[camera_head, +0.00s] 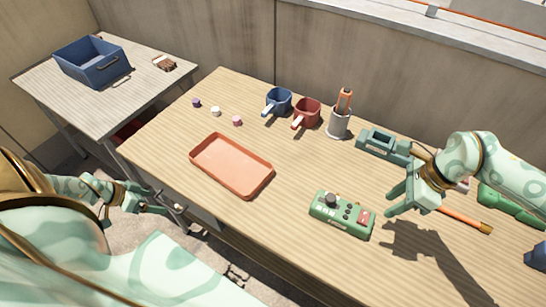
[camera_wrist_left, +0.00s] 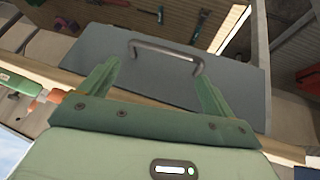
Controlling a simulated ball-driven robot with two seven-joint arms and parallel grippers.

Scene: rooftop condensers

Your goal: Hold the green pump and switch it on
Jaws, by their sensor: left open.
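The green pump (camera_head: 342,214), a boxy green device with a black knob, small buttons and a red switch patch, lies on the wooden table near its front edge in the head view. My right gripper (camera_head: 394,200) hovers to the right of the pump, apart from it, with its fingers spread and nothing between them. My left gripper (camera_head: 165,203) is low at the left, beside the table's front edge and far from the pump. In the left wrist view, its two green fingers (camera_wrist_left: 156,85) are apart and empty, facing a grey drawer front with a handle (camera_wrist_left: 165,52).
An orange tray (camera_head: 268,187) lies left of the pump. Blue (camera_head: 284,97) and red (camera_head: 311,108) mugs and a holder (camera_head: 339,124) stand behind. A green clamp-like tool (camera_head: 378,146) and an orange-handled tool (camera_head: 468,219) lie rightward. A blue bin (camera_head: 92,70) sits on the side table.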

